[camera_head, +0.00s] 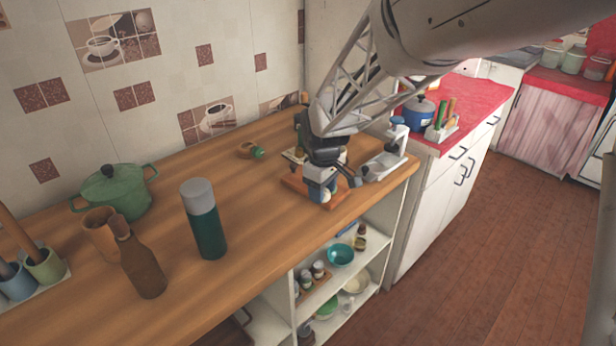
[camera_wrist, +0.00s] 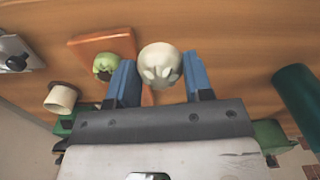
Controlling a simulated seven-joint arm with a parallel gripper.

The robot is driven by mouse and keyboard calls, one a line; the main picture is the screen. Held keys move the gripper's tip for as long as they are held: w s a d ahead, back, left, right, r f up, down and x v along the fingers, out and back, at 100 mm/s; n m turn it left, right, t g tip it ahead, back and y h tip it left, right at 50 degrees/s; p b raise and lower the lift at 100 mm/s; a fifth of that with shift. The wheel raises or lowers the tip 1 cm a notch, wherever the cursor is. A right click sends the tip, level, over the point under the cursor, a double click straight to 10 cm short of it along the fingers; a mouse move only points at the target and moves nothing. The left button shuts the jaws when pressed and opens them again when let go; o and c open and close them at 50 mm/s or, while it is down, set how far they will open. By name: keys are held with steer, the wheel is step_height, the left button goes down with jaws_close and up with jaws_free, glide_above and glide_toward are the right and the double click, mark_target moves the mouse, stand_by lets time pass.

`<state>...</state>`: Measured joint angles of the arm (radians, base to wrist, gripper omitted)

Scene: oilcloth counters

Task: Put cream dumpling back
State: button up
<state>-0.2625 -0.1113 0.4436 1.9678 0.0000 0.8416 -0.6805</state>
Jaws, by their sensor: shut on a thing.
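The cream dumpling (camera_wrist: 160,62) is round and pale with pinched folds. In the wrist view it sits between the two blue fingers of my gripper (camera_wrist: 161,82), which is shut on it. In the head view my gripper (camera_head: 328,190) is low over an orange-brown board (camera_head: 297,187) near the counter's front edge. There I cannot make out the dumpling clearly. The board also shows in the wrist view (camera_wrist: 92,47), with a green dumpling (camera_wrist: 107,67) beside the left finger. I cannot tell whether the cream dumpling touches the board.
A white and grey device (camera_head: 386,160) stands right of the gripper. A dark green flask (camera_head: 205,222), brown bottle (camera_head: 143,265) and green pot (camera_head: 115,190) stand further left. Bare wooden counter (camera_head: 262,200) lies between.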

steer(key=shift+w, duration=0.15)
steer(key=w+a, duration=0.1)
steer(key=w, duration=0.3)
steer(key=w+a+f, duration=0.1)
steer(key=w, duration=0.4)
steer(key=w+a, duration=0.1)
steer(key=w, duration=0.4)
steer(key=shift+w+a+f, duration=0.2)
steer(key=shift+a, duration=0.2)
steer(key=shift+w, duration=0.25)
steer(key=shift+w+a+f, duration=0.1)
steer(key=shift+w+f, duration=0.05)
steer(key=shift+f, duration=1.65)
steer(key=shift+f, duration=0.15)
